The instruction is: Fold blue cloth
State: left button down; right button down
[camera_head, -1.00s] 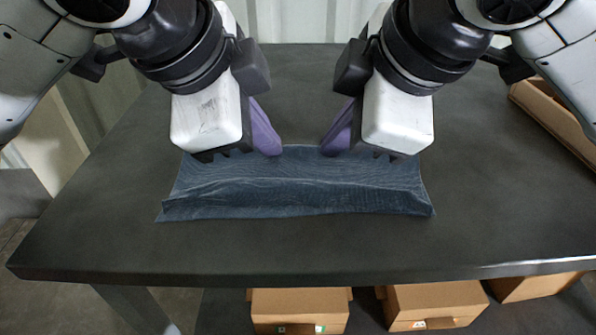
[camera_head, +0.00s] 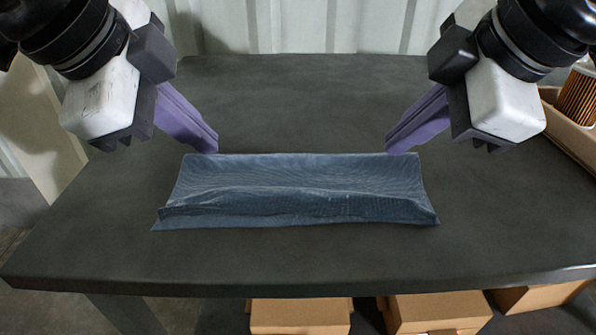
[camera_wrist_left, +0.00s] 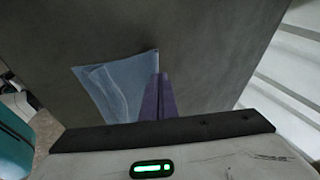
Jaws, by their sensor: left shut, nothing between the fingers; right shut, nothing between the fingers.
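The blue cloth (camera_head: 298,188) lies on the dark table as a wide folded strip, with a raised crease along its length and a layer showing at its front edge. It also shows in the left wrist view (camera_wrist_left: 115,88), partly hidden by the fingers. My left gripper (camera_head: 212,146) is shut and empty near the cloth's far left corner; its purple fingers also show in the left wrist view (camera_wrist_left: 159,97). My right gripper (camera_head: 393,148) is shut and empty near the far right corner. I cannot tell whether either fingertip touches the cloth.
The dark table (camera_head: 300,255) is clear in front of and behind the cloth. A tray (camera_head: 566,132) with a ribbed filter cartridge (camera_head: 579,97) stands at the right edge. Cardboard boxes (camera_head: 300,316) are below the table's front edge.

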pick_arm(q)
jog(key=shift+f, duration=0.75)
pick_arm(e)
jog(key=shift+f, duration=0.7)
pick_arm(q)
jog(key=shift+r, duration=0.25)
pick_arm(e)
jog(key=shift+r, duration=0.2)
pick_arm(q)
jog(key=shift+f, duration=0.2)
pick_arm(e)
jog(key=shift+r, duration=0.1)
pick_arm(q)
jog(key=shift+f+p, duration=0.2)
jog(key=shift+p, duration=0.1)
pick_arm(e)
jog(key=shift+r, duration=0.1)
pick_arm(q)
jog(key=shift+f, duration=0.1)
pick_arm(e)
jog(key=shift+f, duration=0.4)
